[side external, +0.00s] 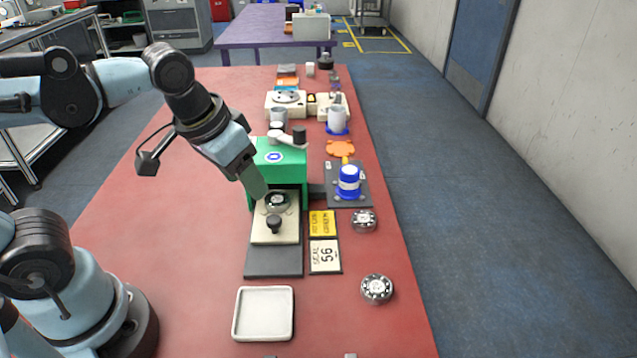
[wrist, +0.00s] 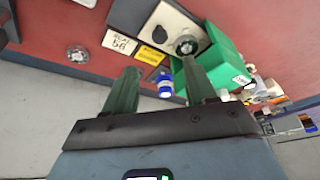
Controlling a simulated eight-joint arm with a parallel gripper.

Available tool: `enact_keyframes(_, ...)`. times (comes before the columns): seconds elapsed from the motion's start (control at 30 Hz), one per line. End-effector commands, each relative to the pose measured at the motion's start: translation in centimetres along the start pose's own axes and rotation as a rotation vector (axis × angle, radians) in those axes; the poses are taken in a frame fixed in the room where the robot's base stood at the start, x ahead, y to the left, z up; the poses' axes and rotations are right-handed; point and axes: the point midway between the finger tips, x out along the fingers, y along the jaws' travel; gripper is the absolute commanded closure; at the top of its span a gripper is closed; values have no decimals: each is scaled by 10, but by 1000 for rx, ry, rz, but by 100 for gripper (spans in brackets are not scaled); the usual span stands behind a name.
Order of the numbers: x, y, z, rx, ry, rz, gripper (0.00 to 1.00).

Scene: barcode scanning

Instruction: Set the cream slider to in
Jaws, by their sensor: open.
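The cream slider (side external: 287,236) is a flat plate with a dark upright knob (side external: 274,224) near its front end. It lies on a dark grey base (side external: 272,263) and sticks out in front of the green housing (side external: 293,172). A round metallic disc (side external: 277,201) sits on it near the housing. My gripper (side external: 258,193) is open and above the slider's left side, beside the disc. In the wrist view my green fingers (wrist: 161,66) are apart with nothing between them, and the slider (wrist: 180,22) shows beyond them.
A yellow label (side external: 321,223) and a white "SEAL 56" card (side external: 324,256) lie right of the slider. A blue-and-white container (side external: 348,182) stands on a grey plate. Loose discs (side external: 377,289) lie at right. A white tray (side external: 264,314) is in front. The red table is clear at left.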

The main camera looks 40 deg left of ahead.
Motion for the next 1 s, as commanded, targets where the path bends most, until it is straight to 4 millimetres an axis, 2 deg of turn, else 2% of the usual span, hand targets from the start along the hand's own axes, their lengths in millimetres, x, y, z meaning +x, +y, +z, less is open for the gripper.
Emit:
enact_keyframes(0.27,7,0,3,1,32,2,44)
enact_keyframes(1.0,78,0,1,1,30,2,44)
